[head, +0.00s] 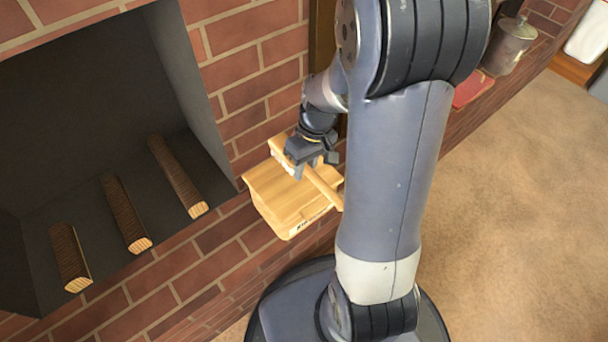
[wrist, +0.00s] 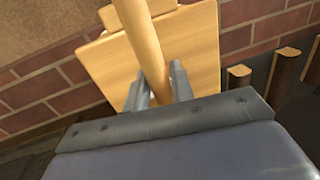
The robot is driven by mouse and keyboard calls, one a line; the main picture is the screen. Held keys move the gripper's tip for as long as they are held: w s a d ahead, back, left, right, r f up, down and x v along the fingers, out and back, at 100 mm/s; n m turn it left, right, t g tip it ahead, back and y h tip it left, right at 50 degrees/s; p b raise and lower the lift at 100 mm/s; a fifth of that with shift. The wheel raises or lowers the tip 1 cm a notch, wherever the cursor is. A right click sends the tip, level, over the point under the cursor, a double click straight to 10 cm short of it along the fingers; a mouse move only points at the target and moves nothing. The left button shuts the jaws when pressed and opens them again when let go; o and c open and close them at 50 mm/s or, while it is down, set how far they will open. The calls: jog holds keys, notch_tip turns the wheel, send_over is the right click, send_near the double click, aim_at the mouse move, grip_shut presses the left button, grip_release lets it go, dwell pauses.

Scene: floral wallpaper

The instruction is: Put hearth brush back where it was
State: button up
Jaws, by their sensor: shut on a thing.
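The hearth brush (head: 322,186) has a pale wooden handle that runs slantwise under my gripper (head: 309,166). My gripper is shut on this handle. In the wrist view, the handle (wrist: 141,32) passes between the two fingers of my gripper (wrist: 161,88). The brush is over a pale wooden box (head: 276,208) on the brick ledge; I cannot tell whether it touches the box. The box top also shows behind the handle in the wrist view (wrist: 199,48). My fingers cover part of the handle, and the bristles are not clear.
The dark fireplace opening holds three logs (head: 126,212) at the left. The brick wall (head: 250,62) rises behind the box. A metal canister (head: 508,45) and a red object (head: 472,90) sit farther right on the ledge. The carpet (head: 510,210) at the right is open.

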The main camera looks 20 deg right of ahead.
jog(key=shift+f+b, duration=0.45)
jog(key=shift+f, duration=1.05)
jog(key=shift+f, duration=0.1)
jog(key=o, duration=1)
jog(key=shift+c, duration=0.2)
notch_tip(320, 180, up, 12)
jog(key=d+p, duration=0.2)
jog(key=p, duration=0.2)
jog(key=shift+w+d, duration=0.15)
jog(key=shift+w, duration=0.15)
